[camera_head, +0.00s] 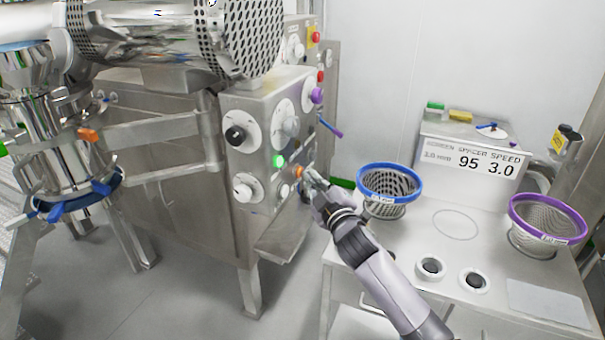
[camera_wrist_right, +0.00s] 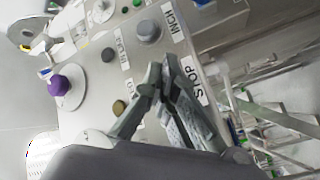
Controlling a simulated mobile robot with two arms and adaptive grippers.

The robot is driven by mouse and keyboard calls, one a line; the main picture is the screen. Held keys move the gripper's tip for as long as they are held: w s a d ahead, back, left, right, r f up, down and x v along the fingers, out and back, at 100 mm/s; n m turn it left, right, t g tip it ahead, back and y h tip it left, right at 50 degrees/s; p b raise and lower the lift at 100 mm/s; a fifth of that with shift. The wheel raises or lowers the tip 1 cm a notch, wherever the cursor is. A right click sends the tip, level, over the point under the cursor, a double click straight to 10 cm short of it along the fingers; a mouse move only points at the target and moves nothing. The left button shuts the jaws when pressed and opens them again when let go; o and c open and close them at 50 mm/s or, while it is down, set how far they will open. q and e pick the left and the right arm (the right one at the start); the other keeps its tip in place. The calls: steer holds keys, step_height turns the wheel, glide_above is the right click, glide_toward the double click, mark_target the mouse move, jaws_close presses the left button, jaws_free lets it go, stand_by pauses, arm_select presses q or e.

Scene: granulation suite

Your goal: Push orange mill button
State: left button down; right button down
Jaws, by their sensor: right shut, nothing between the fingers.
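The small orange button (camera_head: 298,172) is on the front of the grey mill control panel (camera_head: 262,108), to the right of a green button (camera_head: 279,160). My right gripper (camera_head: 309,179) is shut and empty, with its fingertips close beside the orange button in the head view. I cannot tell whether they touch it. In the right wrist view the closed fingertips (camera_wrist_right: 162,75) are at the panel, between the labels INCH (camera_wrist_right: 173,22) and STOP (camera_wrist_right: 196,82). No orange button can be made out there; the fingers may hide it. My left gripper is not in view.
Dials and a purple knob (camera_head: 317,96) stick out from the panel above. A white table (camera_head: 455,250) at right holds a blue-rimmed basket (camera_head: 390,170) and a purple-rimmed basket (camera_head: 546,203). A steel vessel (camera_head: 50,110) stands at left. Open floor lies in front of the mill.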

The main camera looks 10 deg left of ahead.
steer(key=shift+a+r, duration=0.1)
steer(key=shift+a, duration=0.1)
stand_by(0.3)
steer(key=shift+d, duration=0.1)
steer(key=shift+s+d+p, duration=0.25)
steer(key=shift+d+p, duration=0.3)
steer(key=shift+d, duration=0.2)
steer(key=d+p, duration=0.1)
steer(key=s+d+p, duration=0.1)
steer(key=d, duration=0.2)
steer(key=shift+s+d+p, duration=0.3)
steer(key=shift+d+p, duration=0.1)
stand_by(0.3)
